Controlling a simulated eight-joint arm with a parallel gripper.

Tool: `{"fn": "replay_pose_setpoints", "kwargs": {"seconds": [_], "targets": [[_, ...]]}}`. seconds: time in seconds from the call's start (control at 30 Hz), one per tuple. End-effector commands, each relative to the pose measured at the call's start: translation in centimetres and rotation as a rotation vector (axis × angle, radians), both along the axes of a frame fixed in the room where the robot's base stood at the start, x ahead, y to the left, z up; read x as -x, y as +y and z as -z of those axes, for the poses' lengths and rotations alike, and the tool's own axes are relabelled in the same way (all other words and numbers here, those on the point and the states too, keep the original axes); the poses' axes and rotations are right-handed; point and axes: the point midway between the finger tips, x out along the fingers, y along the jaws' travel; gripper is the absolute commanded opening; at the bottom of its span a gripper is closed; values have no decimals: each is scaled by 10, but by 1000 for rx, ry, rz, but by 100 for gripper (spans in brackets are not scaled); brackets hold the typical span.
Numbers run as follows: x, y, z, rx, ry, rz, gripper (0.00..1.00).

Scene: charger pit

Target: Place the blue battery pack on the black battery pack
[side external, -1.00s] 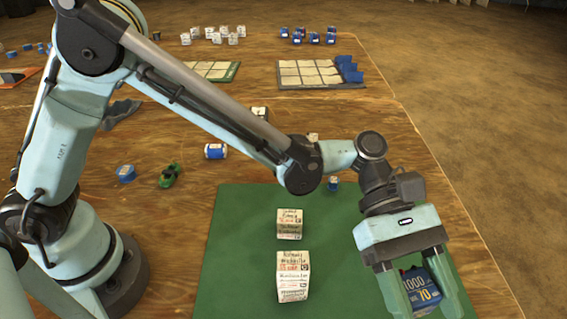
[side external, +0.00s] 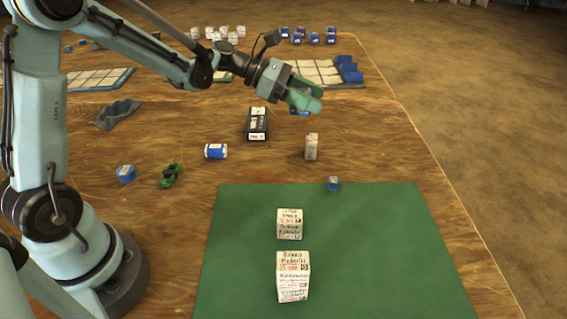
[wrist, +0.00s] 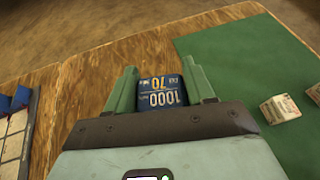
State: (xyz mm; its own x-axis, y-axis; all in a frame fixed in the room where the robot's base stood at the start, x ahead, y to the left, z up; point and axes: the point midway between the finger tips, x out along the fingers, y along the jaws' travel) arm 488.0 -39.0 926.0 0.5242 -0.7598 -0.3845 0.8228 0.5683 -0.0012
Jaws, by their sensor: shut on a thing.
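The blue battery pack (wrist: 161,95), marked 1000 and 70, sits between the two green fingers of my gripper (wrist: 161,88) in the wrist view. My gripper (side external: 308,98) is shut on it, raised above the wooden table in the side view; the fingers hide most of the pack there. The black battery pack (side external: 257,127), with white labels, lies on the table to the left of and below my gripper in the side picture. It does not show in the wrist view.
A small blue item (side external: 333,183) is at the edge of the green mat (side external: 390,250). Two white boxes (side external: 290,223) (side external: 293,275) stand on the mat, whose right side is clear.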

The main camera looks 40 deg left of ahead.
Motion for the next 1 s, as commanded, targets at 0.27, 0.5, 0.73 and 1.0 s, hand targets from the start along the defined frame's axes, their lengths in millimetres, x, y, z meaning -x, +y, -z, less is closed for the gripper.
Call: {"fn": "replay_pose_setpoints", "kwargs": {"seconds": [0.27,0.5,0.73,1.0], "targets": [[-1,67,-5,2,-2,-169,14],[-8,99,11,2,-2,-187,14],[-19,139,36,2,-1,-186,14],[-30,177,60,3,-1,-183,14]]}}
